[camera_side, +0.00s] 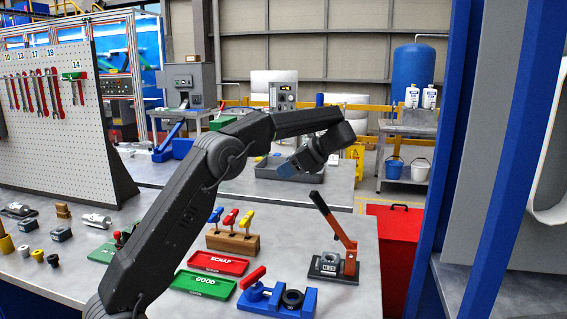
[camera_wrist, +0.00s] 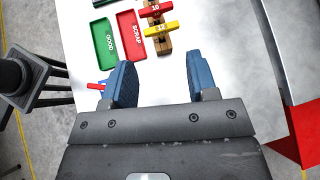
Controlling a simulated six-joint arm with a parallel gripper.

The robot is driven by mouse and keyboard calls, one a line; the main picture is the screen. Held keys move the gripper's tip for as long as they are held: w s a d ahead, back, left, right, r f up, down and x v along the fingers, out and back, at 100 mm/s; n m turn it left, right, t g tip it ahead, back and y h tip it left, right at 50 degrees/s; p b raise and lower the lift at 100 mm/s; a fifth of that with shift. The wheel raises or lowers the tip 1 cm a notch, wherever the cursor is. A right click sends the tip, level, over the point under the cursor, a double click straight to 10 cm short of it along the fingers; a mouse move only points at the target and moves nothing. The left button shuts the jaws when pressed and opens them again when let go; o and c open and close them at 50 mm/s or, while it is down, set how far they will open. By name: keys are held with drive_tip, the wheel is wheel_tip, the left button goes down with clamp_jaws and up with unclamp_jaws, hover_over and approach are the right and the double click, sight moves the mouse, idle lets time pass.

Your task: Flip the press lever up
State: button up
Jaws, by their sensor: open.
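The press (camera_side: 327,266) stands at the right end of the near bench in the side view, with a grey block marked with small lettering on its dark base. Its lever (camera_side: 338,227) has an orange arm and a black grip, and slants up and to the left from the upright at the right of the base. My gripper (camera_side: 283,171) is in the air above and behind the press, apart from the lever. In the wrist view my gripper (camera_wrist: 160,78) is open, with nothing between its blue fingers. The press and lever do not show in the wrist view.
A red scrap tray (camera_side: 218,263), a green good tray (camera_side: 203,284) and a wooden rack of coloured-handled tools (camera_side: 233,241) lie left of the press. A blue fixture with a red handle (camera_side: 278,299) is in front. A red bin (camera_side: 396,250) stands beyond the bench's right edge.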

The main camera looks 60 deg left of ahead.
drive_tip(key=shift+s+a+r, duration=0.5)
drive_tip(key=shift+s+a, duration=0.15)
